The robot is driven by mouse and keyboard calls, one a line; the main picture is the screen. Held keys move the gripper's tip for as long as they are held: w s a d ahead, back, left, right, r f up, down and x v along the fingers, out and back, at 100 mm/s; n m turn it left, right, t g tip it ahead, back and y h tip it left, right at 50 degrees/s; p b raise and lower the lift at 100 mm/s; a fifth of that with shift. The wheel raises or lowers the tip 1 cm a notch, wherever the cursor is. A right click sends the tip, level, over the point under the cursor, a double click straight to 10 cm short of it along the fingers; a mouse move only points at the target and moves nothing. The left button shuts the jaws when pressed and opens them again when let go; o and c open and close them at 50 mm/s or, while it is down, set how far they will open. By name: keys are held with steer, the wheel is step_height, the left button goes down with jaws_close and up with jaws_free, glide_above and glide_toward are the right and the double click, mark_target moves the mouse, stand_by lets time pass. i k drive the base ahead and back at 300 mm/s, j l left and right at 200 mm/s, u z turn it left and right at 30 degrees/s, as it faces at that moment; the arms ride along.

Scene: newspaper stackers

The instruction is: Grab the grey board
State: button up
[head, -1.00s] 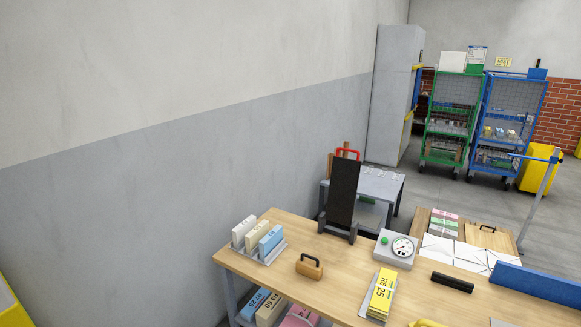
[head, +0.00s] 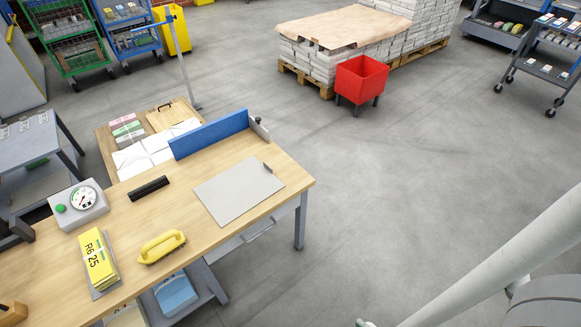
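The grey board (head: 238,191) lies flat on the right end of the wooden workbench (head: 205,226) in the head view. It is a thin light grey sheet with a small dark clip or tab at its upper right edge. Nothing covers it. My gripper is not in view. Part of my arm shows at the lower right, apart from the bench.
A blue raised guard (head: 209,134) stands behind the board. A black bar (head: 149,188), a yellow-handled brush (head: 161,247), a yellow card stack (head: 99,261) and a dial scale (head: 78,206) sit to its left. A red bin (head: 361,80) stands beyond; the floor right of the bench is clear.

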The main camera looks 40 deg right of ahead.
mark_target(232, 192)
steer(key=z, duration=0.35)
steer(key=i+j+u, duration=0.15)
steer(key=u, duration=0.25)
steer(key=i+j+u, duration=0.1)
steer(key=u, duration=0.25)
steer(key=i+u, duration=0.25)
steer(key=u, duration=0.15)
steer(key=i+j+z, duration=0.2)
steer(key=i+z, duration=0.25)
steer(key=i, duration=0.2)
steer(key=i+z, duration=0.15)
steer(key=z, duration=0.3)
steer(key=i+j+z, duration=0.1)
steer(key=z, duration=0.3)
steer(key=i+j+z, duration=0.1)
steer(key=z, duration=0.35)
